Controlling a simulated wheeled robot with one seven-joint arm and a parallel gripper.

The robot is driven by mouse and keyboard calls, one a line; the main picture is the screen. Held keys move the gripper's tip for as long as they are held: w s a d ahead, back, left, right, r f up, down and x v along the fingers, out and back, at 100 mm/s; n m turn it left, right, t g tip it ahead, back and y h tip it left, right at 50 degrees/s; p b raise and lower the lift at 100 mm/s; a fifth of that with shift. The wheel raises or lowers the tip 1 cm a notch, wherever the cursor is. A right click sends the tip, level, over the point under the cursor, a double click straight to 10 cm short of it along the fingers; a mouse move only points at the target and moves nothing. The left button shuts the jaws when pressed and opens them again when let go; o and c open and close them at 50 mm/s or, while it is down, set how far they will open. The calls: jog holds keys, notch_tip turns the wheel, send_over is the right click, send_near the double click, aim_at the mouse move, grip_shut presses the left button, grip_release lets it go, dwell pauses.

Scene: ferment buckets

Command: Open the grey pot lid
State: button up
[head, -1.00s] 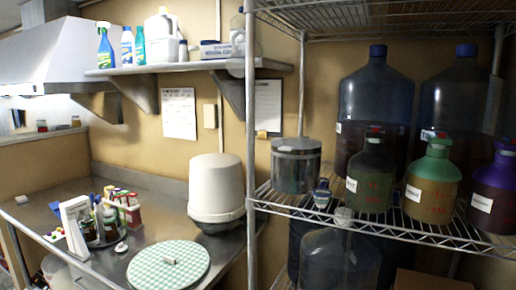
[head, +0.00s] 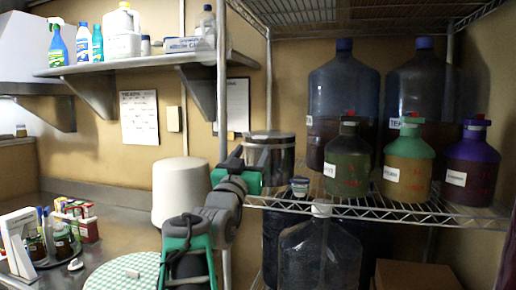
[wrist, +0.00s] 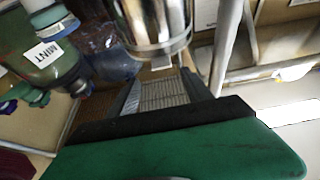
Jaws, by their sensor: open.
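The grey metallic pot (head: 276,150) stands on the wire shelf, at its left end beside the upright post. Its lid (head: 270,135) is on top and looks closed. My gripper (head: 248,162) is open and empty in front of the pot's lower left side, hiding part of it. In the wrist view the shiny pot (wrist: 155,25) shows at the top, just beyond the open fingers (wrist: 160,85); its lid cannot be made out there. I cannot tell whether a finger touches the pot.
The shelf post (head: 222,80) stands just left of the pot. A green-brown bottle (head: 347,165) and a green-capped bottle (head: 408,160) stand to its right, with large jugs (head: 345,95) behind. A white tub (head: 181,190) sits on the counter. A dark jug (head: 318,250) is below.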

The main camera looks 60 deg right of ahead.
jog(key=p, duration=0.3)
send_near(268, 134)
notch_tip(268, 134, up, 3)
jog(key=w+d, duration=0.1)
jog(key=d, duration=0.1)
jog(key=shift+w+a+r, duration=0.1)
jog(key=shift+a, duration=0.05)
grip_shut()
dwell(0.9)
